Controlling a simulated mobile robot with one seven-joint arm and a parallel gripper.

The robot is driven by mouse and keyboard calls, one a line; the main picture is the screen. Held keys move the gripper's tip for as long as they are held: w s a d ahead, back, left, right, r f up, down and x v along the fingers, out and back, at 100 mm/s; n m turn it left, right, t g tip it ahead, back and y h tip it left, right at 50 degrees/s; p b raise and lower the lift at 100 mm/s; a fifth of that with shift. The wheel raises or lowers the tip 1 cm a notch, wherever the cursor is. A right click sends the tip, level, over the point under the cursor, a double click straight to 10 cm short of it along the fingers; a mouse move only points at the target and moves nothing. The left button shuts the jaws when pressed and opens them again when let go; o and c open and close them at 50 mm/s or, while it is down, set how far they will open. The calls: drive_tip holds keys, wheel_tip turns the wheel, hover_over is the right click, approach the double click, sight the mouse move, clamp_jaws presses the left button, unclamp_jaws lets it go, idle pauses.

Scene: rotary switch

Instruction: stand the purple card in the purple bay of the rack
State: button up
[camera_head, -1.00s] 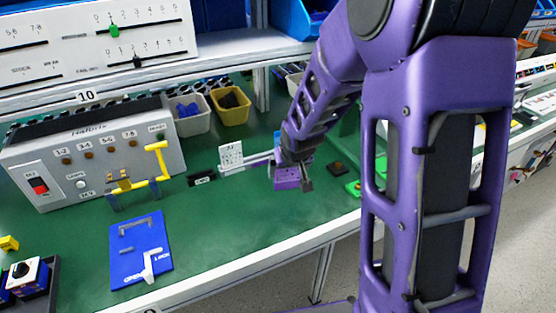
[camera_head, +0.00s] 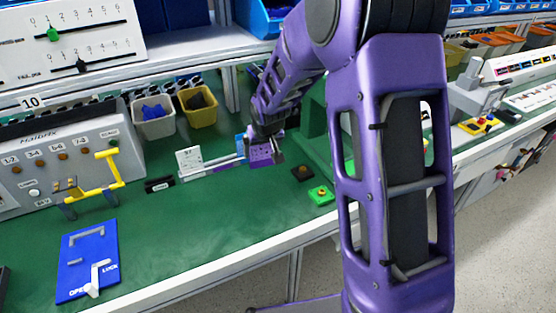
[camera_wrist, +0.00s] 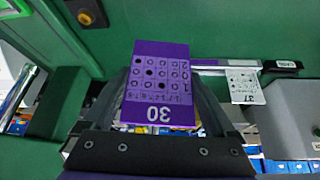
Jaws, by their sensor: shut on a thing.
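The purple card (camera_wrist: 157,78), marked 30 with rows of dots, is held between the fingers of my gripper (camera_wrist: 160,102) in the wrist view. In the head view the card (camera_head: 262,154) shows as a purple patch below my gripper (camera_head: 272,148), over the back of the green bench. The rack (camera_head: 212,166) is a low, pale rail there, with a white card (camera_head: 189,160) standing at its left end. In the wrist view this white card (camera_wrist: 245,87) is to the right of the purple card.
A black label block (camera_head: 159,184) lies left of the rack. Small black (camera_head: 302,173) and green (camera_head: 321,195) button blocks lie to its right, by a green upright (camera_head: 314,118). Grey (camera_head: 154,115) and yellow (camera_head: 199,104) bins stand behind.

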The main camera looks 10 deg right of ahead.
drive_tip(key=w+a+r+n+y, duration=0.1)
drive_tip(key=w+a, duration=1)
drive_tip(key=a, duration=0.1)
drive_tip(key=shift+w+a+r+n, duration=0.15)
drive_tip(key=shift+a+n, duration=0.15)
drive_tip(key=shift+n, duration=0.1)
drive_tip(key=shift+f+b, duration=2.2)
drive_tip(key=shift+f, duration=0.7)
drive_tip(key=shift+f+b, duration=0.9)
drive_tip(key=shift+f, duration=0.1)
drive_tip(key=shift+f, duration=0.9)
drive_tip(key=o, duration=1)
drive_tip(key=shift+r, duration=0.15)
